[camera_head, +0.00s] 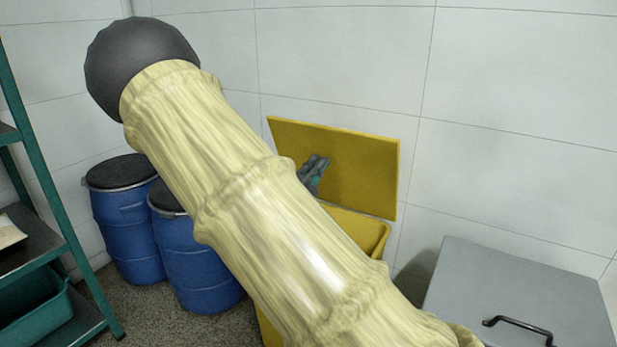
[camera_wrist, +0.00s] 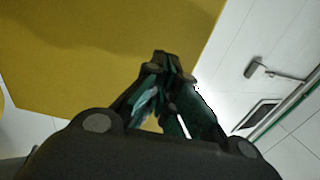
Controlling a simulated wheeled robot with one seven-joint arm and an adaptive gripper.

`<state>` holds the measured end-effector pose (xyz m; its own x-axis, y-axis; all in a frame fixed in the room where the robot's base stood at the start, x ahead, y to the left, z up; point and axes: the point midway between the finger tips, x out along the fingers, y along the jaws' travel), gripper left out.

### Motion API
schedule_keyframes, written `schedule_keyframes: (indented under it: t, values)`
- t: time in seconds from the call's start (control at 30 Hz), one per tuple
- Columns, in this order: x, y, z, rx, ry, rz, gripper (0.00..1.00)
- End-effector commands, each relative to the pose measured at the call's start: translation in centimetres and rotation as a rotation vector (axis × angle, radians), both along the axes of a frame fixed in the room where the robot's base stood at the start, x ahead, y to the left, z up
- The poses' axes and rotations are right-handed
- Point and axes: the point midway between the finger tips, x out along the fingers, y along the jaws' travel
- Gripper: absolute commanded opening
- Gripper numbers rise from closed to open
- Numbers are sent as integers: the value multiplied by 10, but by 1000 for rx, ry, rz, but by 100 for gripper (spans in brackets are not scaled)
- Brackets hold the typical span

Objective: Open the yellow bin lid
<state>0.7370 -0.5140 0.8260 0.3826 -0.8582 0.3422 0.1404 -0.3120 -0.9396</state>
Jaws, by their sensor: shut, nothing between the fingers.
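The yellow bin (camera_head: 352,228) stands against the white wall, mostly hidden behind my sleeved arm. Its flat yellow lid (camera_head: 365,175) is raised and stands tilted up at the back of the bin, so part of the bin's opening shows. The lid also fills the upper left of the wrist view (camera_wrist: 90,50). My gripper (camera_head: 318,160) is in front of the lid's inner face in the head view. In the wrist view my gripper (camera_wrist: 168,62) has its fingertips together with nothing between them, over the lid. Whether it touches the lid I cannot tell.
Two blue drums (camera_head: 125,215) with black tops stand left of the bin. A green-framed shelf (camera_head: 45,180) is at the far left. A grey box with a lid and black handle (camera_head: 520,290) stands at the right. Grey floor (camera_head: 160,318) shows at lower left.

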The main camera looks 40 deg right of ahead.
Motion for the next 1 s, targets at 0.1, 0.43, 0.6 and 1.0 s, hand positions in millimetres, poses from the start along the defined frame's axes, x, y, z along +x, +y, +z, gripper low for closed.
schedule_keyframes:
  t: [0.1, 0.43, 0.6, 1.0]
  values:
    - [8, -16, 6, -1, -1, 0, 0]
    - [21, -43, 17, 0, 1, 3, 0]
    - [23, -46, 19, -1, 2, 2, 0]
    - [25, -51, 24, 18, 7, 0, 0]
